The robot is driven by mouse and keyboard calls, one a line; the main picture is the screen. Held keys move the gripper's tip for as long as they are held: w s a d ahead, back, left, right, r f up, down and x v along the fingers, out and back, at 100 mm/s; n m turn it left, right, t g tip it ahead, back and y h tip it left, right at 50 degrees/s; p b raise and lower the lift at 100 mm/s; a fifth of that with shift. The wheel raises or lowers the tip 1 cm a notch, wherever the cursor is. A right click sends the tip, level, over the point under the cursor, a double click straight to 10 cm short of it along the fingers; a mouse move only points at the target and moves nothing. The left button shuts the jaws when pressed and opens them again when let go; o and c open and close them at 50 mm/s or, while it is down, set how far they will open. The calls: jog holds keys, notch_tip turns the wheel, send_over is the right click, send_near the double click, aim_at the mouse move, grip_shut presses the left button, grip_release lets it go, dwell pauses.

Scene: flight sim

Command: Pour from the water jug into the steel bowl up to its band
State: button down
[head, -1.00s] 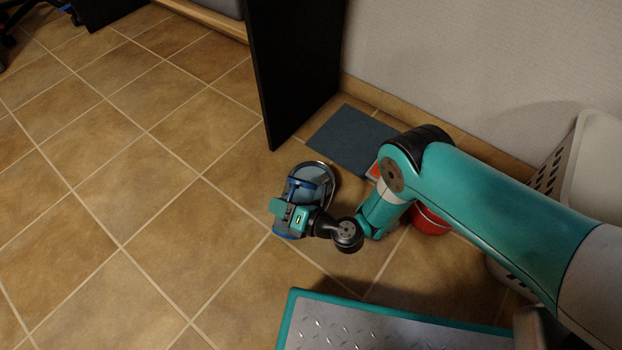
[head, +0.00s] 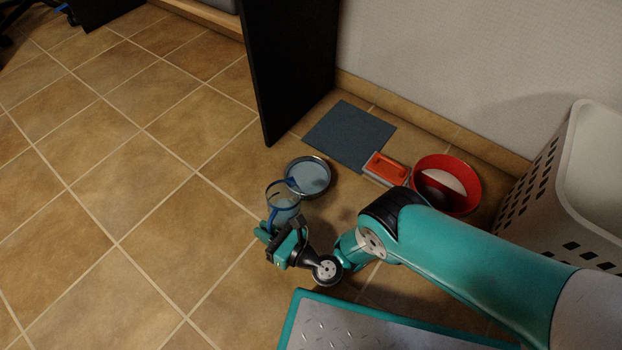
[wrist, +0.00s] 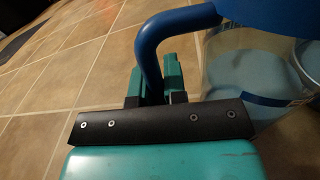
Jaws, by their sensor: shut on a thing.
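The water jug (head: 282,208) is clear with a blue rim and a blue handle. My gripper (wrist: 155,82) is shut on the jug's handle, which rises between the fingers in the wrist view. The jug looks close to upright in the head view, beside and to the lower left of the steel bowl. The steel bowl (head: 322,163) stands on the tiled floor and holds bluish water. Its band cannot be made out at this size. Pale blue water (wrist: 240,72) shows inside the jug in the wrist view. I cannot tell whether the jug touches the floor.
A dark mat (head: 350,136) lies behind the bowl by the wall. A white basket (head: 538,165) stands at far right, a black panel (head: 290,70) behind. The floor at left is clear.

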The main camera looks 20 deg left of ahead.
jog(key=shift+s+f+n+b, duration=0.3)
jog(key=shift+f+n, duration=0.3)
jog(key=shift+n, duration=0.2)
jog(key=shift+r+p, duration=1.6)
jog(key=shift+r, duration=0.3)
jog(key=shift+r, duration=0.1)
